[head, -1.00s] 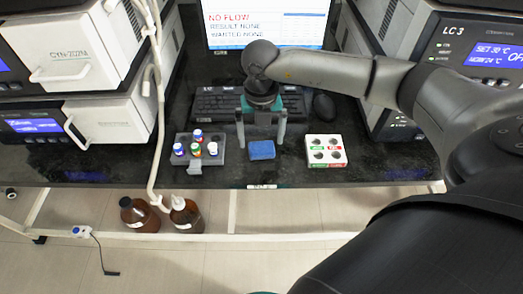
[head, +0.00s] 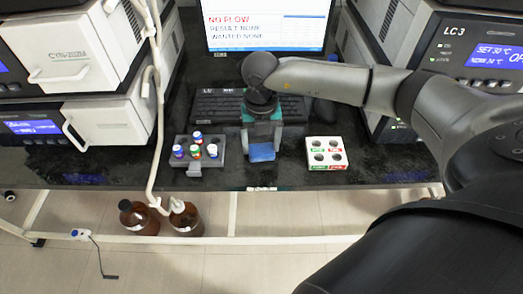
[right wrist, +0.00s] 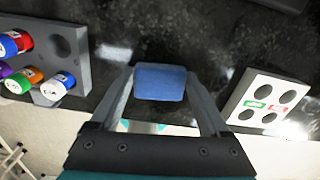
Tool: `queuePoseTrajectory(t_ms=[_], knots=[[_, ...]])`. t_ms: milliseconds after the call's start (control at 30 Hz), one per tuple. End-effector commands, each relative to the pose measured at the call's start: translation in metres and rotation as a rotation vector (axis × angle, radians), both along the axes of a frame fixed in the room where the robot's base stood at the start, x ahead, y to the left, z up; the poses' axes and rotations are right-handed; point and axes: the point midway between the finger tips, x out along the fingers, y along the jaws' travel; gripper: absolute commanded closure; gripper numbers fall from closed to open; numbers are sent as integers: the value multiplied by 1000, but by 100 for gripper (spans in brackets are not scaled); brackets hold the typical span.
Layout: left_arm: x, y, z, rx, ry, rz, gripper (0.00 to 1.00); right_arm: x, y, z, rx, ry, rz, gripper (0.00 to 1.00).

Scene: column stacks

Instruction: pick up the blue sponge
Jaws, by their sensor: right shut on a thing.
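The blue sponge (head: 262,152) is a small blue block at the front of the dark bench, and it also shows in the right wrist view (right wrist: 160,82). My right gripper (head: 262,150) points down over it from above. Its fingers are shut on the sponge, one on each side, as the right wrist view (right wrist: 160,90) shows. I cannot tell whether the sponge still touches the bench. My left gripper is not in view.
A grey rack (head: 185,158) with several capped vials stands left of the sponge. A white block with round holes (head: 327,163) stands to the right. A keyboard (head: 215,105) and monitor (head: 265,30) are behind. Two brown bottles (head: 138,219) stand below the bench edge.

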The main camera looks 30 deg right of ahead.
Motion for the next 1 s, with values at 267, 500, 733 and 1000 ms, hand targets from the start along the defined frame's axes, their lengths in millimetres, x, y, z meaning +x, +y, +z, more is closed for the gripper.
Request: queuePoseTrajectory(t_ms=[267, 500, 733, 1000], knots=[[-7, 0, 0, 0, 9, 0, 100, 0, 0, 2, 0, -1, 0, 72], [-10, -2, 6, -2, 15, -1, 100, 1, 0, 24, 1, -3, 0, 72], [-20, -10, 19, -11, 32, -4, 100, 2, 0, 80, 1, -6, 0, 72], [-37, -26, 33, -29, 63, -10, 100, 1, 0, 154, -1, -5, 0, 72]])
